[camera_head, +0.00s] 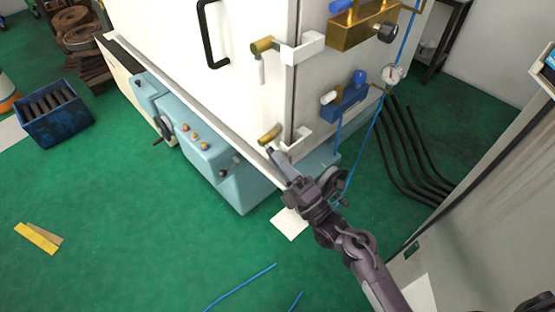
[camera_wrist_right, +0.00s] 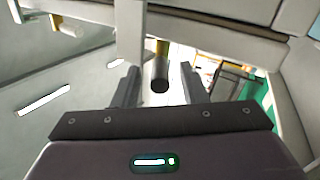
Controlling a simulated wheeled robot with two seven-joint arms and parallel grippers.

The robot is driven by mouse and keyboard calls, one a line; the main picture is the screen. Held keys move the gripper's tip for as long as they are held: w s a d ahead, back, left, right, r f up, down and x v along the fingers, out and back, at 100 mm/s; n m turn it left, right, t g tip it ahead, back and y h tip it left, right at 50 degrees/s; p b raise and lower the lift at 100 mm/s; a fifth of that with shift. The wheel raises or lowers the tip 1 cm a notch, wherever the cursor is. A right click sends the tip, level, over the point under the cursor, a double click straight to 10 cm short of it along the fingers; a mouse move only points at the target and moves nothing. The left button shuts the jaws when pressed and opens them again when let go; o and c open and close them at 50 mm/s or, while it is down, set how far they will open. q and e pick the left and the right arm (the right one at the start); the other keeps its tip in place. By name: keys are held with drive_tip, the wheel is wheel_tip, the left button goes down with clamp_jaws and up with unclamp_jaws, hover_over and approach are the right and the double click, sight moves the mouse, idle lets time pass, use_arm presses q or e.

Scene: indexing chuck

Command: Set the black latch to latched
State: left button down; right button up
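A dark cylinder (camera_wrist_right: 159,75), which looks like the black latch's handle, stands between the fingers of my right gripper in the wrist view, with a brass piece behind it. My right gripper (camera_wrist_right: 158,88) is open, with a gap on each side of the cylinder. In the head view the right gripper (camera_head: 276,157) is at the lower corner of the white cabinet door, just below a brass fitting (camera_head: 270,135) beside a white bracket (camera_head: 297,142). The dark handle is not clear there, and whether it is latched cannot be told. My left gripper is out of view.
A second brass fitting (camera_head: 262,45) with a white bracket is higher on the white cabinet (camera_head: 250,90). A black door handle (camera_head: 211,35) is at its left. A blue valve block (camera_head: 345,98) and gauge (camera_head: 394,73) are to the right.

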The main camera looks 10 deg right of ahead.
drive_tip(key=b+v, duration=0.1)
drive_tip(key=v, duration=0.6)
drive_tip(key=shift+c, duration=0.3)
